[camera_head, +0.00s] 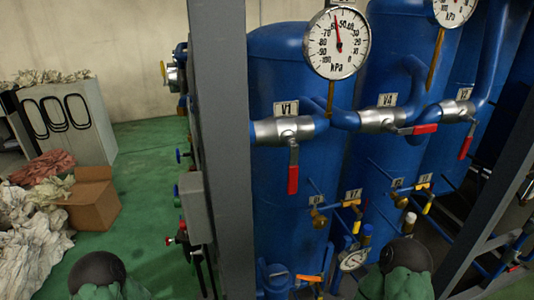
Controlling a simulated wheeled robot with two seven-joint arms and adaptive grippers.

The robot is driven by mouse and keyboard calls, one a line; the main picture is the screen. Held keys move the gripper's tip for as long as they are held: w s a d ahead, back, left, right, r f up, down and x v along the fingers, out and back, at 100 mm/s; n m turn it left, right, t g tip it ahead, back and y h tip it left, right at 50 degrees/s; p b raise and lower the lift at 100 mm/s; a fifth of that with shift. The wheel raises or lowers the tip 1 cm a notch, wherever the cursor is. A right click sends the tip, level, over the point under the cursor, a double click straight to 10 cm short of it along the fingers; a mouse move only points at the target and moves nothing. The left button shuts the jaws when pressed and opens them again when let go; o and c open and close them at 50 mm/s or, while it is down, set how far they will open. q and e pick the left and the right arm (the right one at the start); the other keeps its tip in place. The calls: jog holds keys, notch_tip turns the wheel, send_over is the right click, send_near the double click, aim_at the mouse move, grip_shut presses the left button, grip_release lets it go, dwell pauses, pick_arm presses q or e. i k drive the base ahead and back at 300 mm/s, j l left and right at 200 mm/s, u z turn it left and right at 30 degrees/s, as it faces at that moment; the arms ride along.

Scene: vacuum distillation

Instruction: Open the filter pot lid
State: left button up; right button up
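I cannot make out a filter pot lid for certain. A small blue vessel (273,277) stands low in front of the left tank, at the bottom edge, beside an orange-handled valve (308,278). I cannot tell whether it is the filter pot, and its lower part is cut off by the picture edge. Two dark rounded parts with green below, likely of my own arms, show at the bottom left and bottom right. The right one hides some of the low pipework. Neither gripper shows in the view.
Blue tanks (275,85) carry gauges (337,43) and red-handled valves (293,180). A grey post (222,110) stands left of them. A cardboard box (92,197), crumpled sheets (35,235) and a pale cabinet (75,115) are at the left. Green floor (148,210) lies clear between.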

aim_at(276, 279)
jog(key=l+u, duration=0.4)
jog(key=l, duration=1.05)
